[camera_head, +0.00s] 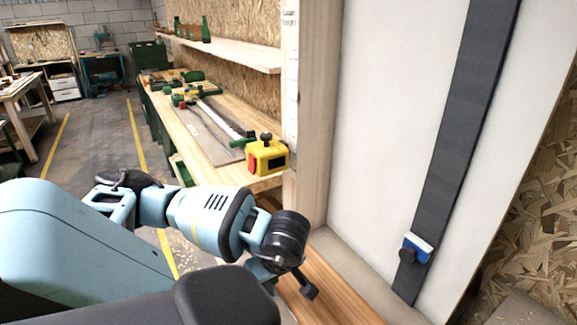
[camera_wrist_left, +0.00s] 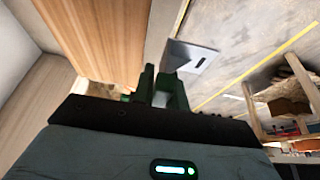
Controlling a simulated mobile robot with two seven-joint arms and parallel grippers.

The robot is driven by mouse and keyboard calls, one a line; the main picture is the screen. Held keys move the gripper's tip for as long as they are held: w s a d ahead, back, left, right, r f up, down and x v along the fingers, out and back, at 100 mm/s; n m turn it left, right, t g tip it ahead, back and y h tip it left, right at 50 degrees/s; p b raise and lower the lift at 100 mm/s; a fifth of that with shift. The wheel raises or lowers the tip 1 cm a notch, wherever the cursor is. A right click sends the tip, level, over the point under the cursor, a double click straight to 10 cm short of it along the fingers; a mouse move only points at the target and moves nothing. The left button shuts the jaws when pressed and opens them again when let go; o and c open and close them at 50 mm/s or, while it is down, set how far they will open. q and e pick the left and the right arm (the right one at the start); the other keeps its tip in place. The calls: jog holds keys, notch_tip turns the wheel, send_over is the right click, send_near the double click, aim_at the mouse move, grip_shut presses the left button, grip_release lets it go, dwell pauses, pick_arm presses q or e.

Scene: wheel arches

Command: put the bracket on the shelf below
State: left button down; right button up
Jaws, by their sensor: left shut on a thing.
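In the left wrist view, the dark green fingers of my left gripper (camera_wrist_left: 160,88) are shut on a flat grey metal piece with a dark slot, which I take to be the bracket (camera_wrist_left: 190,56). It sticks out beyond the fingertips. In the head view, my light blue left arm reaches to the wooden board (camera_head: 335,290) at the bottom, which I take to be the shelf. The fingers and bracket are not clear there. The brown wood in the left wrist view (camera_wrist_left: 110,35) lies close beside the fingers. My right gripper is not in view.
A white panel (camera_head: 385,120) with a black strap (camera_head: 455,130) and a blue-and-white clip (camera_head: 417,247) stands at right. A yellow box with a red button (camera_head: 266,155) sits at the workbench (camera_head: 215,135) end. A higher shelf (camera_head: 225,50) holds green bottles. Open floor lies at left.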

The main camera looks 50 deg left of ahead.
pick_arm(q)
jog(key=shift+s+a+r, duration=0.1)
jog(key=shift+s, duration=1.15)
